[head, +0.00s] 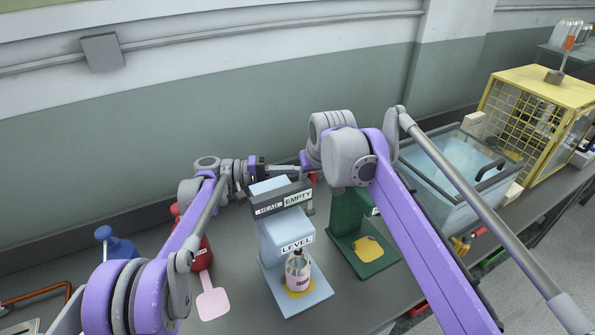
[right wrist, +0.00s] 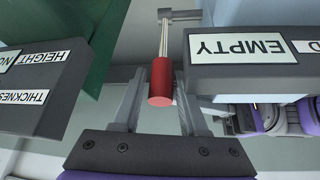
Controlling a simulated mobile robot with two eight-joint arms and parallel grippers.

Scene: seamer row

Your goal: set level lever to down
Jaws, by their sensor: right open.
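The blue machine (head: 285,240) with the LEVEL label (head: 297,244) stands on the bench, with a dark head box marked HEAD and EMPTY (head: 298,198). In the right wrist view, a lever with a red cylindrical grip (right wrist: 161,82) on a thin metal rod sits beside the box marked EMPTY (right wrist: 240,48). My right gripper (right wrist: 158,92) is open, with a finger on either side of the red grip. In the head view my right arm mostly hides this gripper. My left gripper (head: 268,171) is behind the head box; its fingers are not clear.
A labelled can (head: 298,275) stands on the blue machine's base. A glass-lidded bin (head: 445,175) and yellow cage (head: 535,115) are farther right.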

